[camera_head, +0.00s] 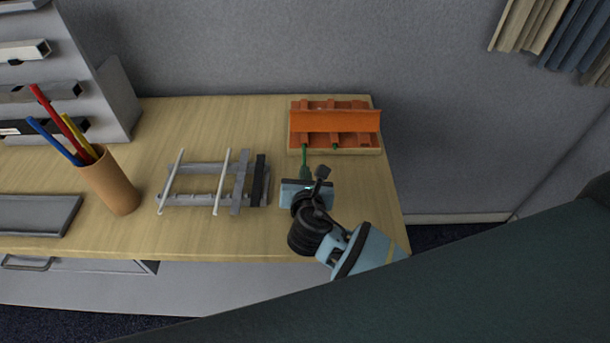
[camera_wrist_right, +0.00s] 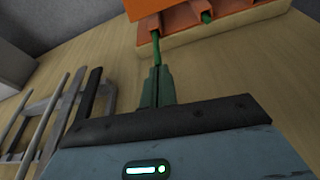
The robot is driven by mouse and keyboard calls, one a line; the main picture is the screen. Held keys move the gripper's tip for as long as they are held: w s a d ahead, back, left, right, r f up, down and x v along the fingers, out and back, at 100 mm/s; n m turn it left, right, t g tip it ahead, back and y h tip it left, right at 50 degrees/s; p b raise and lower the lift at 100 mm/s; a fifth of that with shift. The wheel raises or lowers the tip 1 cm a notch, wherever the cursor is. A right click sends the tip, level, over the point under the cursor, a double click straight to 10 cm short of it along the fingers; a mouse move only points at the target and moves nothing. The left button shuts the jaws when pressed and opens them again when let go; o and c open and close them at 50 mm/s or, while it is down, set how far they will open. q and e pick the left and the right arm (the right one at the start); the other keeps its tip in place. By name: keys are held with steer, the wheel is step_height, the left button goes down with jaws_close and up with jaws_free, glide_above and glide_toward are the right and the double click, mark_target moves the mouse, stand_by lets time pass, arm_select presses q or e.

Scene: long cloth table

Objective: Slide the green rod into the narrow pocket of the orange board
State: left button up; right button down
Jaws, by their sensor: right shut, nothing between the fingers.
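The orange board (camera_head: 336,121) lies at the back right of the table, with several channels under a raised orange flap; it also shows in the wrist view (camera_wrist_right: 175,19). A short green rod end (camera_wrist_right: 207,17) pokes out of a channel at the board's near edge, also visible in the head view (camera_head: 335,146). My right gripper (camera_head: 305,172) is in front of the board, left of that end. Its green fingers (camera_wrist_right: 157,72) are shut. A thin green piece (camera_wrist_right: 160,50) runs from them to another channel; I cannot tell whether it is rod or fingertip. My left gripper is out of view.
A grey rack (camera_head: 213,182) with white rods lies left of my right gripper. A brown cup (camera_head: 110,182) of coloured sticks, a grey tray (camera_head: 38,213) and a shelf unit (camera_head: 110,95) stand further left. Bare table lies behind the rack.

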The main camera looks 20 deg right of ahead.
mark_target(305, 158)
steer(key=shift+w+d, duration=0.25)
steer(key=shift+w, duration=0.7)
steer(key=shift+w+d, duration=0.3)
steer(key=shift+w, duration=0.7)
steer(key=shift+w+d, duration=0.25)
steer(key=shift+w, duration=0.7)
stand_by(0.6)
steer(key=shift+s, duration=0.1)
steer(key=shift+s+a, duration=0.2)
steer(key=shift+s, duration=0.5)
steer(key=shift+s+a, duration=0.2)
steer(key=shift+s, duration=0.5)
steer(key=shift+v, duration=3.95)
